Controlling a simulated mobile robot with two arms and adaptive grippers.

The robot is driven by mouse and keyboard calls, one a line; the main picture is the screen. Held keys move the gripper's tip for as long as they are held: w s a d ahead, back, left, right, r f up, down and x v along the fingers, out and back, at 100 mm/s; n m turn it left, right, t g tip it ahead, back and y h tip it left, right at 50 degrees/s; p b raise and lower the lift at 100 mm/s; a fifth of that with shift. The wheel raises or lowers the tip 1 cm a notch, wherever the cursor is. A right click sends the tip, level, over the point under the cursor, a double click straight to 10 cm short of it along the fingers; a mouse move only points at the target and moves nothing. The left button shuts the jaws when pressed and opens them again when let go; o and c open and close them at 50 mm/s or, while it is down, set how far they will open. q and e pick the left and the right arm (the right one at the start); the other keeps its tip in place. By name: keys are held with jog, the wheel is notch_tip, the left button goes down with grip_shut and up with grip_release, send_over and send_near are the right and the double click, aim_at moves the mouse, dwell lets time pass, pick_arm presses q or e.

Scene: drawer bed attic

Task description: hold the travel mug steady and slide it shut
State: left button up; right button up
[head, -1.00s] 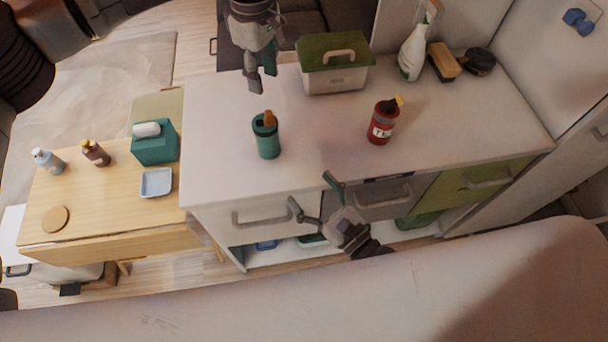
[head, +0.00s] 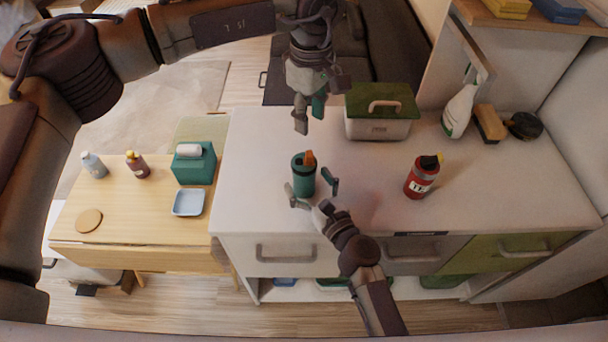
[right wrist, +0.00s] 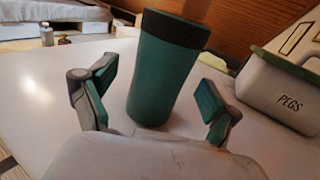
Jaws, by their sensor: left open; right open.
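The travel mug (head: 304,180) is a teal tumbler with a dark lid and an orange piece on top, upright on the white counter (head: 262,150). In the right wrist view the mug (right wrist: 160,75) stands between the open fingers, with space on both sides. My right gripper (head: 312,188) is open around the near side of the mug, not closed on it. My left gripper (head: 308,115) is open and empty, above the counter behind the mug.
A red bottle (head: 421,178) stands to the right of the mug. A green-lidded bin marked PEGS (head: 378,128), a spray bottle (head: 457,112) and a brush (head: 488,123) are at the back. A wooden table (head: 130,210) with a teal tissue box (head: 195,165) is at left.

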aim_at(309, 153)
jog(key=shift+x, duration=1.05)
jog(key=c, duration=1.4)
jog(key=shift+o, duration=0.2)
pick_arm(q)
notch_tip(309, 153, down, 10)
jog(key=m, duration=1)
jog(key=shift+f, duration=0.2)
jog(key=shift+c, duration=0.2)
